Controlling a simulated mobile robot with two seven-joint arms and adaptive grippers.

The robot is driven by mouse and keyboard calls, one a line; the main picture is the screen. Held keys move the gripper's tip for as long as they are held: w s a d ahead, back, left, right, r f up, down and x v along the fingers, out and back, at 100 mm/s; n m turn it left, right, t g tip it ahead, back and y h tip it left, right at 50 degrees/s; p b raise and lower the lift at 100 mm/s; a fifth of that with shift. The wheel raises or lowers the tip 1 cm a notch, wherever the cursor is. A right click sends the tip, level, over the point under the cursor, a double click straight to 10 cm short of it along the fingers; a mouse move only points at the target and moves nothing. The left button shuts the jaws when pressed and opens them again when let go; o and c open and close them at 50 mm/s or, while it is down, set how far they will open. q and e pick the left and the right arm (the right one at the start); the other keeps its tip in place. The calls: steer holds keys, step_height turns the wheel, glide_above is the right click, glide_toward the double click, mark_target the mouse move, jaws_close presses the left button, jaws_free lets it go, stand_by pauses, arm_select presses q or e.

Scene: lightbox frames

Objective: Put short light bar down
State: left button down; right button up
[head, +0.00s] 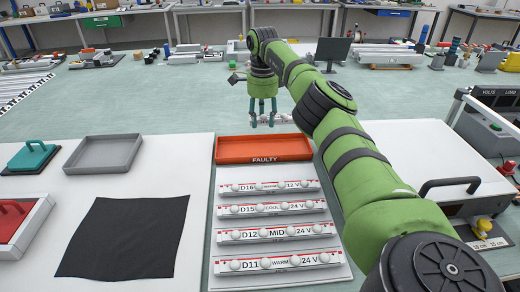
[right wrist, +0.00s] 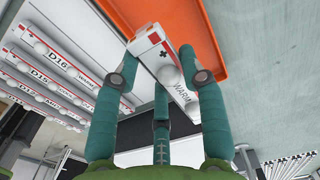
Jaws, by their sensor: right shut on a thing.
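My right gripper (head: 262,121) hangs fingers down near the far edge of the orange tray marked FAULTY (head: 262,149). It is shut on a short light bar (head: 285,119), white with a red edge. In the right wrist view my right gripper (right wrist: 160,75) holds this short light bar (right wrist: 150,47) between teal fingers. The tray looks empty in the head view. My left gripper is out of view.
A pale board (head: 328,272) in front of the tray bears several longer labelled light bars (head: 278,262). A black cloth (head: 125,237), a grey tray (head: 104,153) and teal-handled (head: 32,155) and red-handled (head: 12,213) items lie left. A black-handled white case (head: 450,187) stands right.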

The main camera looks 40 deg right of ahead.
mark_target(262, 152)
step_height(262, 152, down, 10)
steer(key=shift+w+r+p, duration=0.1)
steer(key=shift+w+p, duration=0.05)
steer(key=shift+p, duration=0.15)
stand_by(0.3)
steer(key=shift+f, duration=0.2)
steer(key=o, duration=1.3)
steer(key=shift+c, duration=0.2)
steer(key=shift+r, duration=0.1)
step_height(262, 152, up, 12)
steer(key=shift+r, duration=0.1)
